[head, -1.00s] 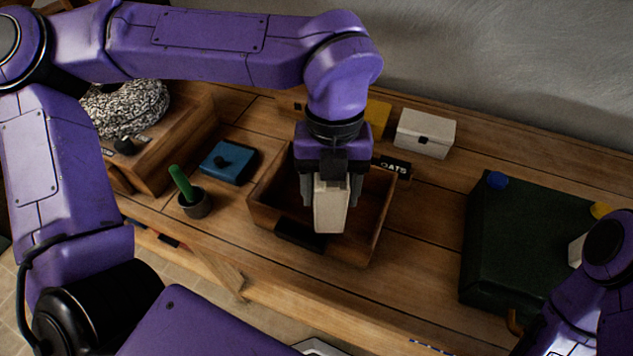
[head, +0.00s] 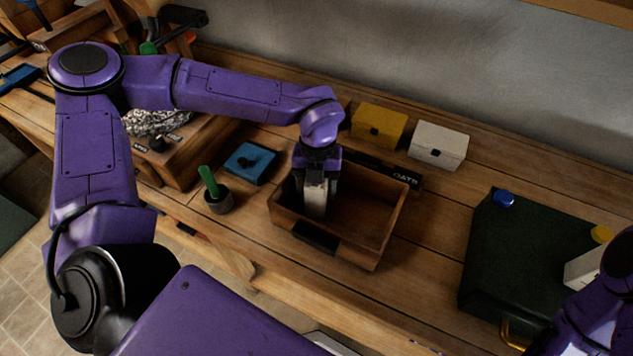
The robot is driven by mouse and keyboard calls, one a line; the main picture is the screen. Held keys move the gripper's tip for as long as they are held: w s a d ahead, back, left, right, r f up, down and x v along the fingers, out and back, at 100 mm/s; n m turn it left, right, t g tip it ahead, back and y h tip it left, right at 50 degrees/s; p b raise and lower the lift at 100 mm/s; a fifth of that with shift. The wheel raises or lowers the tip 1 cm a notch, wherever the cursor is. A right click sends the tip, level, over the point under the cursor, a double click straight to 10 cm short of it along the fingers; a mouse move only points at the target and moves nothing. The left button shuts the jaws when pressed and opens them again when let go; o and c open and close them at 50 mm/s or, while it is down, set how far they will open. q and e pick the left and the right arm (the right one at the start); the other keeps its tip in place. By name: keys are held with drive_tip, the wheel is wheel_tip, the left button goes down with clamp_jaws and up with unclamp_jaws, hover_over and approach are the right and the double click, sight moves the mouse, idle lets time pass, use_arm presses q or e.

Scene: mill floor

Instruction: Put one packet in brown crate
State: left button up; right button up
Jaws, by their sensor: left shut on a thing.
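The brown crate (head: 358,255) is an open wooden box with a dark front label, in the middle of the bench. My left gripper (head: 316,207) points down inside the left part of the crate. It is shut on a pale packet (head: 317,193), which is upright between its fingers. The packet's lower end is low in the crate; I cannot tell whether it touches the floor. The right part of the crate looks empty. My right arm shows at the lower right edge, but its gripper is not visible.
A yellow box (head: 379,126) and a white box (head: 438,145) stand behind the crate. A dark green case (head: 520,255) with a pale object (head: 582,270) is at right.

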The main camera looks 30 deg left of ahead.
use_arm(q)
drive_tip(key=o, duration=1.4)
drive_tip(key=shift+f, duration=0.15)
drive_tip(key=r, duration=0.4)
drive_tip(key=w+r+b, duration=0.1)
drive_tip(key=r, duration=0.3)
drive_tip(key=r+b, duration=0.1)
drive_tip(key=r, duration=0.3)
drive_tip(key=shift+w+a+r, duration=0.15)
drive_tip(key=shift+w+a, duration=0.15)
